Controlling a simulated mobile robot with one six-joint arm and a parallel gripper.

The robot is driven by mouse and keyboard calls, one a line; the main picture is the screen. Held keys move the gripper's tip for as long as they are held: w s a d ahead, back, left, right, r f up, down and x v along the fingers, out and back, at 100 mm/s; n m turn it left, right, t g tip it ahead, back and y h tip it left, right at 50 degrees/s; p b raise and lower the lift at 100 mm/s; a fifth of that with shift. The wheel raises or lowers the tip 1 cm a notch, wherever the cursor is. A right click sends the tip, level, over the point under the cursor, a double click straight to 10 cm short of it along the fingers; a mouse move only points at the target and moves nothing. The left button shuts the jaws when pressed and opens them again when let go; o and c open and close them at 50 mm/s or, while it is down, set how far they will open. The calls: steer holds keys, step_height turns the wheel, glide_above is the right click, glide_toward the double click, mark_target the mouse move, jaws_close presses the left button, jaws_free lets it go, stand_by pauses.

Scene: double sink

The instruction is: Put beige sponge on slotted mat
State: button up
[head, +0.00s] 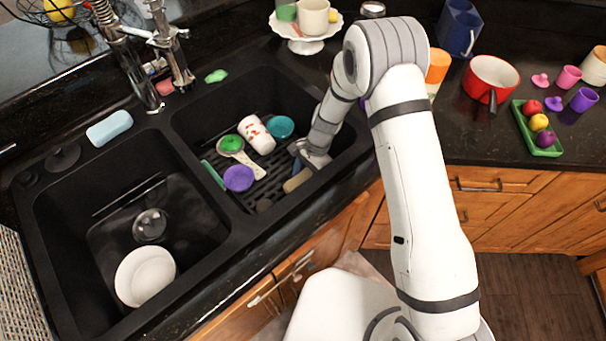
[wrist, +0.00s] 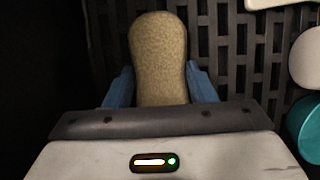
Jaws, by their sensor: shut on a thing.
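The beige sponge (wrist: 158,52) is rounded at its far end and fills the gap between the blue fingertips of my gripper (wrist: 160,88) in the wrist view. My gripper is shut on it. In the head view my gripper (head: 303,168) is down inside the right basin, and the sponge (head: 297,180) shows as a tan piece beside it. The slotted mat (head: 268,187) is black and lies on the floor of the right basin; its slots also show behind the sponge in the wrist view (wrist: 228,45). I cannot tell whether the sponge touches the mat.
The mat also carries a white patterned cup (head: 257,135), a teal bowl (head: 281,127), a purple round piece (head: 239,178) and a pale spoon-like item with a green top (head: 231,144). The basin's right wall is close to my arm. The left basin holds a white plate (head: 145,275).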

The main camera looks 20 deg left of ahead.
steer(key=shift+f, duration=0.15)
steer(key=shift+f, duration=0.15)
steer(key=o, duration=0.9)
steer(key=shift+o, duration=0.2)
steer(key=shift+r, duration=0.35)
steer(key=b+v, duration=0.1)
steer(key=v, duration=0.6)
steer(key=shift+w, duration=0.1)
steer(key=shift+r, duration=0.1)
